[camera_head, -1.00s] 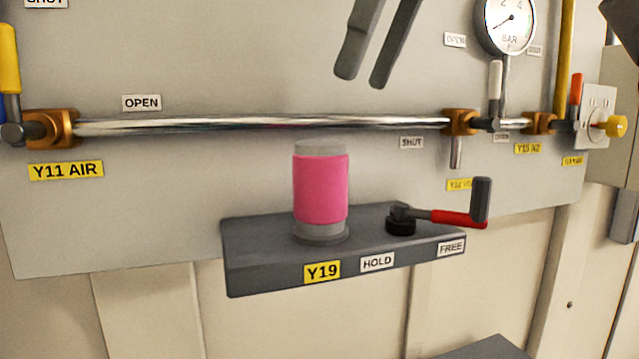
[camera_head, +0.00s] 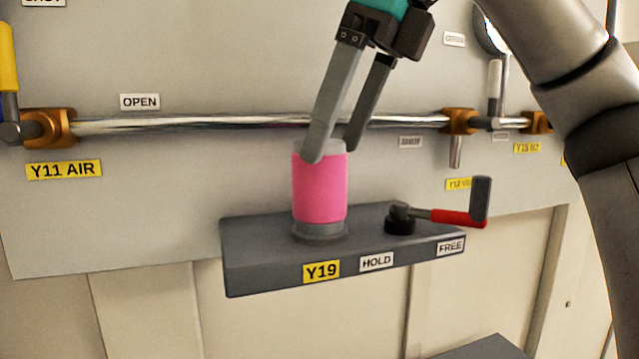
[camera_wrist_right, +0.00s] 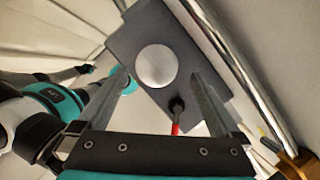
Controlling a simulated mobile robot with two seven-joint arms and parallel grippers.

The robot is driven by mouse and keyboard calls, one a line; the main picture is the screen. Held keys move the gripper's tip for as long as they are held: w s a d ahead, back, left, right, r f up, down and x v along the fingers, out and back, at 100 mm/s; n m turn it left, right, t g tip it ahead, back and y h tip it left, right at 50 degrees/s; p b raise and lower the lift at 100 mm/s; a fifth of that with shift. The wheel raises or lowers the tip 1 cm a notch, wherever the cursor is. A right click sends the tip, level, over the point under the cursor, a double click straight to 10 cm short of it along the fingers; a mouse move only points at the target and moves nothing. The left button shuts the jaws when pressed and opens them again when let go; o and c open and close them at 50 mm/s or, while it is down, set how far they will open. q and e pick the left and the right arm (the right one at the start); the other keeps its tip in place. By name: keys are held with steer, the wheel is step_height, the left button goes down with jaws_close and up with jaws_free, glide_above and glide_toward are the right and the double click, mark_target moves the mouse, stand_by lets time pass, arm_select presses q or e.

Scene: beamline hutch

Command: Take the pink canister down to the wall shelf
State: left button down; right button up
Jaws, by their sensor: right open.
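The pink canister (camera_head: 320,190), with grey ends, stands upright on the grey Y19 bracket (camera_head: 262,272) on the wall panel. My right gripper (camera_head: 331,153) is open and comes down from above, its fingertips at the canister's top. In the right wrist view the canister's pale round top (camera_wrist_right: 156,66) shows between the open fingers (camera_wrist_right: 158,78), with gaps on both sides. Contact cannot be told. A dark grey surface (camera_head: 488,349), possibly the wall shelf, is cut off at the bottom edge. My left gripper is not in the head view.
A red-handled lever (camera_head: 455,216) on the bracket, right of the canister, points right, to the FREE label side (camera_head: 451,246). A HOLD label (camera_head: 377,262) is left of that. A chrome pipe (camera_head: 250,123) with brass fittings runs behind, close to my fingers.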

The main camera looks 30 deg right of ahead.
mark_target(320, 175)
steer(key=shift+a+x, duration=0.2)
steer(key=shift+x, duration=2.4)
steer(key=shift+s, duration=0.1)
jaws_close()
